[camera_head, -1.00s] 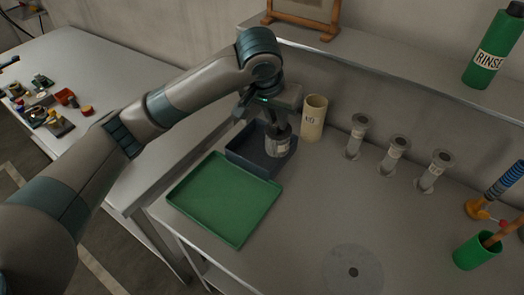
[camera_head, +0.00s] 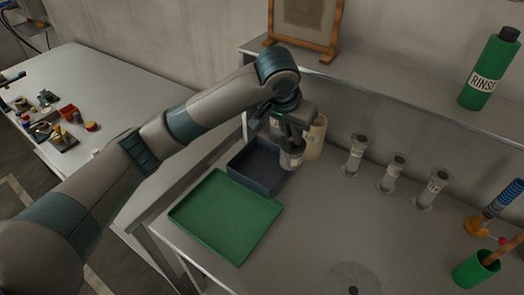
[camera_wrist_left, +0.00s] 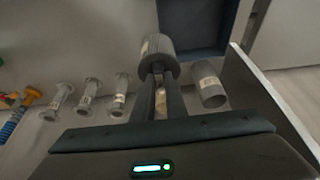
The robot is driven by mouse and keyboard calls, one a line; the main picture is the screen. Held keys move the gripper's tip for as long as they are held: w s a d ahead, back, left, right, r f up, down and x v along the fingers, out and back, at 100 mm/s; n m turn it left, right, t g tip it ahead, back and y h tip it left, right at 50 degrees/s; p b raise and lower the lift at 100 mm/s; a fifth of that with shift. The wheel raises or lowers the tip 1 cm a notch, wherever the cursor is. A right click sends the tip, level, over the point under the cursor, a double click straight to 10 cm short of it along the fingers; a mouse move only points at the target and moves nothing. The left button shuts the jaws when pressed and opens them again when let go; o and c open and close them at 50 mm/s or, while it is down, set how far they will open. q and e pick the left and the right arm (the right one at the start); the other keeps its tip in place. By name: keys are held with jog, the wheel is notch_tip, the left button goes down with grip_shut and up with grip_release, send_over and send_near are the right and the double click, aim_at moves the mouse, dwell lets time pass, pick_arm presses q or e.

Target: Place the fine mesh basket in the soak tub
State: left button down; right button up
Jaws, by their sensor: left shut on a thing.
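My left gripper (camera_head: 292,140) is shut on a small grey labelled cylinder (camera_head: 291,160), which I take to be the fine mesh basket; its label is too small to read. The wrist view shows the cylinder (camera_wrist_left: 158,58) at the fingertips (camera_wrist_left: 159,76). The dark blue-grey rectangular tub (camera_head: 243,176), likely the soak tub, stands behind the green tray. The cylinder is at the tub's right edge in the head view, and beside and partly across its corner in the wrist view (camera_wrist_left: 205,25). Its height above the tub is unclear. My right gripper is not in view.
A green tray (camera_head: 225,215) lies in front of the tub. A beige labelled cup (camera_head: 317,138) stands close behind the gripper. Several flanged grey tubes, one of them here (camera_head: 355,155), stand to the right. A green rinse bottle (camera_head: 489,70) is on the shelf.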

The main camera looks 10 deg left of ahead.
pick_arm(q)
jog(key=w+a+f+p, duration=0.3)
jog(key=a+f, duration=0.2)
jog(key=a, duration=0.4)
jog(key=shift+w+f, duration=0.15)
jog(key=shift+f, duration=0.15)
jog(key=shift+f, duration=0.1)
notch_tip(320, 180, down, 4)
jog(key=shift+r+p, duration=0.1)
jog(key=shift+p, duration=1)
jog(key=shift+d, duration=0.1)
jog(key=c, duration=2)
grip_release()
jog(key=shift+o, duration=1)
